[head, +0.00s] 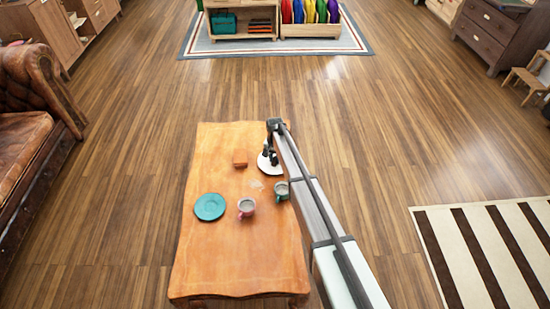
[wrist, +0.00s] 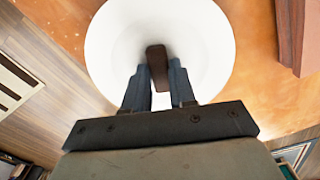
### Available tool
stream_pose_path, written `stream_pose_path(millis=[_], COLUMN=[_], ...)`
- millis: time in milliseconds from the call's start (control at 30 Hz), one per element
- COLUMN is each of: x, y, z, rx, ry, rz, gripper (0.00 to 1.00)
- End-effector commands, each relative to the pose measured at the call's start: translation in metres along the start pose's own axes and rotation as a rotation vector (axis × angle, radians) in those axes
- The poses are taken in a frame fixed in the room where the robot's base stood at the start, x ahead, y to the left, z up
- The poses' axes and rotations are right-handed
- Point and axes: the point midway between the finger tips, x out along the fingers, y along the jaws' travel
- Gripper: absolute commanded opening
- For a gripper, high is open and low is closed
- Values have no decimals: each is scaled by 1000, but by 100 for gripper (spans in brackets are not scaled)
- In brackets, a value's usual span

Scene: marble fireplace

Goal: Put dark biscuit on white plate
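In the wrist view the dark biscuit (wrist: 156,58) is a small brown bar between my fingertips, its far end sticking out past them. My gripper (wrist: 160,80) is closed to the biscuit's width, with a finger against each side. The round white plate (wrist: 210,40) lies directly beneath. I cannot tell whether the biscuit touches it. In the head view my gripper (head: 268,155) is over the white plate (head: 270,170) near the table's right edge, and my arm hides part of that area. The biscuit is not clear there.
The table's near end is clear.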

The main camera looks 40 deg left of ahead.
Motion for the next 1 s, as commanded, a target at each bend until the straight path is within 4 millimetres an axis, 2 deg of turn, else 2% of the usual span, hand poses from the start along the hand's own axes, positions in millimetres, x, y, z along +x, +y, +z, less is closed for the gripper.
stream_pose_path(millis=[33,200,567,733,1000], x=[0,0,-6,-28,-80], y=[0,0,0,0,0], z=[0,0,0,1,1], rx=[0,0,0,0,0], ry=[0,0,0,1,1], rz=[0,0,0,-1,-1], gripper=[31,47,48,48,48])
